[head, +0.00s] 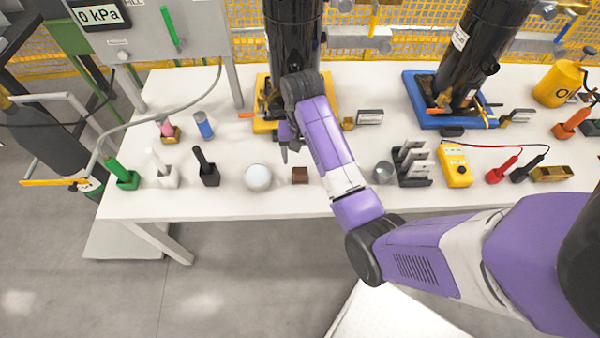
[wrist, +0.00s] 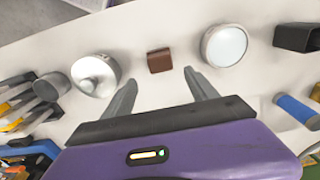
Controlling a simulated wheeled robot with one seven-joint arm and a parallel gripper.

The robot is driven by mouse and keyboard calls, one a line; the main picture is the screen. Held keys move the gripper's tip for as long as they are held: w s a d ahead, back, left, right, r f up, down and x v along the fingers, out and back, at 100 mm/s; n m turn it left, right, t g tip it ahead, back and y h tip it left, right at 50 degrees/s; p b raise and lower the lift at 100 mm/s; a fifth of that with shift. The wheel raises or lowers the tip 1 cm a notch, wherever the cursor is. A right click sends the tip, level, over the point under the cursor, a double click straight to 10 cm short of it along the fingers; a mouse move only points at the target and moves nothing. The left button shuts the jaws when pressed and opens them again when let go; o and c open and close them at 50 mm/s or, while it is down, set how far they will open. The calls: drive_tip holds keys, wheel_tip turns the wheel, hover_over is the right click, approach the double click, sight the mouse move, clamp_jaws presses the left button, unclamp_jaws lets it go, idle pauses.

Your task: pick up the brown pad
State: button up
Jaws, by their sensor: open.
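The brown pad (head: 300,175) is a small dark brown block on the white table, near its front edge. In the wrist view the brown pad (wrist: 159,60) lies ahead of the fingertips, between and beyond them. My gripper (wrist: 158,78) is open and empty, with its two grey fingers apart. In the head view my gripper (head: 287,152) hangs above the table, behind and slightly left of the pad; part of it is hidden by my wrist. The pad does not touch the fingers.
A round white-topped tin (head: 258,177) stands left of the pad. A metal cup (head: 383,171) and a dark rack (head: 413,165) stand to its right. The white table (head: 230,205) is bare in front. A black compressor (head: 293,45) stands behind on a yellow base.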

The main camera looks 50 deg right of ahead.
sight(300, 170)
drive_tip(key=shift+s+a+f, duration=0.1)
drive_tip(key=shift+s+f, duration=0.05)
drive_tip(key=shift+f, duration=0.35)
drive_tip(key=f, duration=0.6)
drive_tip(key=shift+a+f+p, duration=0.25)
drive_tip(key=shift+f+p, duration=0.1)
drive_tip(key=shift+p, duration=0.05)
drive_tip(key=shift+c, duration=0.2)
drive_tip(key=c, duration=1.4)
